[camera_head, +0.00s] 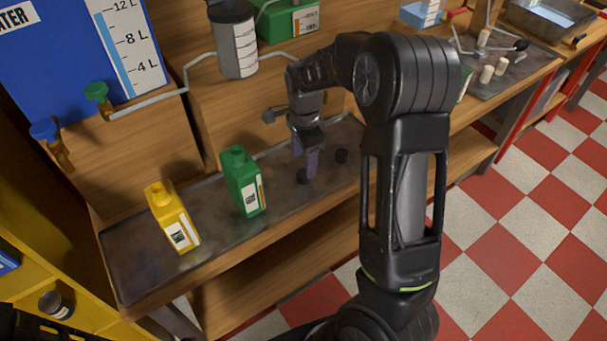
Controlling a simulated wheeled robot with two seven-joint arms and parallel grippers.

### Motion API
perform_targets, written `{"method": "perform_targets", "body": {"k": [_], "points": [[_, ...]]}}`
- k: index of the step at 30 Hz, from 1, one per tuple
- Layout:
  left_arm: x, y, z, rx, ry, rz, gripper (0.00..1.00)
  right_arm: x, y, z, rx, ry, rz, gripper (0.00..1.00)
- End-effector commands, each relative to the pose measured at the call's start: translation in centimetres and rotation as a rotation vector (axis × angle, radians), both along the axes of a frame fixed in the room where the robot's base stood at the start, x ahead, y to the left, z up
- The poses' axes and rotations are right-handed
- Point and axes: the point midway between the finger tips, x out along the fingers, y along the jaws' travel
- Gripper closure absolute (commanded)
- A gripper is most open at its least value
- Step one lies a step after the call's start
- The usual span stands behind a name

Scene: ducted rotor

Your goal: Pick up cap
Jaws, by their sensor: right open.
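Two small dark caps lie on the grey metal tray (130,262) of the bench. One cap (303,177) is right at the fingertips of my right gripper (311,168). The other cap (341,156) lies a little to the right, apart from the gripper. My right gripper points down and is open. I cannot tell whether its fingers touch the near cap or stand around it. A green bottle (242,182) and a yellow bottle (172,218) stand upright on the tray, left of the gripper. My left gripper does not show.
A blue water tank (70,60), a grey canister (234,40) and pipes with a green valve (96,92) and a blue valve (46,130) are behind the tray. The tray's left part is clear.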

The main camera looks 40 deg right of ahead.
Motion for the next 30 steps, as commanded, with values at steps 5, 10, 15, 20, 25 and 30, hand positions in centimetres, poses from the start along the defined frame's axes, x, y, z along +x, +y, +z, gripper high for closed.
{"method": "perform_targets", "body": {"k": [5,10,15,20,25,30], "points": [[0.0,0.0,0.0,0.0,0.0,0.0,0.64,0.0,0.0,-0.1,0.0,-0.001,0.0,0.39],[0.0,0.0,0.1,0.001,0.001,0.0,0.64,0.0,0.0,-0.4,0.0,0.001,0.0,0.39],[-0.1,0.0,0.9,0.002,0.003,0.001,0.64,-0.1,0.0,-2.2,0.001,0.005,0.0,0.39],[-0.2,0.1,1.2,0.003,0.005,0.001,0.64,-0.1,-0.1,-4.6,0.001,0.004,-0.001,0.39],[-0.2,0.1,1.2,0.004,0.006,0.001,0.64,0.0,0.0,-5.3,0.0,-0.001,0.0,0.39],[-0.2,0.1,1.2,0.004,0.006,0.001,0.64,0.0,0.0,-5.3,0.0,-0.001,0.0,0.39]]}}
